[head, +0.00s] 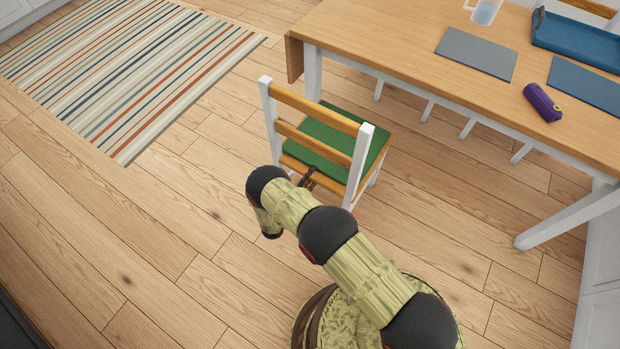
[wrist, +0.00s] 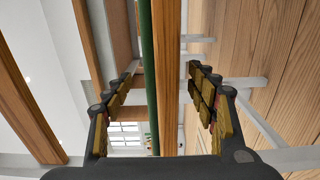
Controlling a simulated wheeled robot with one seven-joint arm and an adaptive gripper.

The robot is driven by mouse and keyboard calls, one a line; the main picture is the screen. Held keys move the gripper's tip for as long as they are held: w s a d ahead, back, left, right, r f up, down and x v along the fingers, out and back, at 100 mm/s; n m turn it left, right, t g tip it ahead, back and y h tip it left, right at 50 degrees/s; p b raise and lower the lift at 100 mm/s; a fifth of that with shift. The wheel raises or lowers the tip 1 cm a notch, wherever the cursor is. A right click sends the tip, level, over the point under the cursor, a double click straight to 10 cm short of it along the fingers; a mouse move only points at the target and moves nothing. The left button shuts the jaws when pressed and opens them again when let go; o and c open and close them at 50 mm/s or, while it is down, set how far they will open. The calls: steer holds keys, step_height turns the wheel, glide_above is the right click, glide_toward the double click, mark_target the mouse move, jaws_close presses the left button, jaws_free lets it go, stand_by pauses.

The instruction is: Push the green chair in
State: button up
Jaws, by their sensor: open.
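The green chair (head: 325,140) has a green seat, white posts and wooden back slats. It stands at the near left end of the wooden table (head: 410,60), its back towards me and its seat partly out from the table. My gripper (head: 308,182) is low behind the chair's back, close to the rear edge of the seat. In the wrist view my gripper (wrist: 163,88) is open, and the green edge and wooden seat rail of the chair (wrist: 168,60) run between its fingers. I cannot tell whether the fingers touch it. My arm hides part of the floor behind the chair.
On the table lie grey and blue mats (head: 476,54), a purple case (head: 542,102), a blue tray (head: 578,40) and a clear jug (head: 486,11). A striped rug (head: 130,70) lies left on clear floor. A white table leg (head: 570,215) stands at right.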

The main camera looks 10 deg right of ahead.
steer(key=shift+c, duration=1.2)
jaws_close()
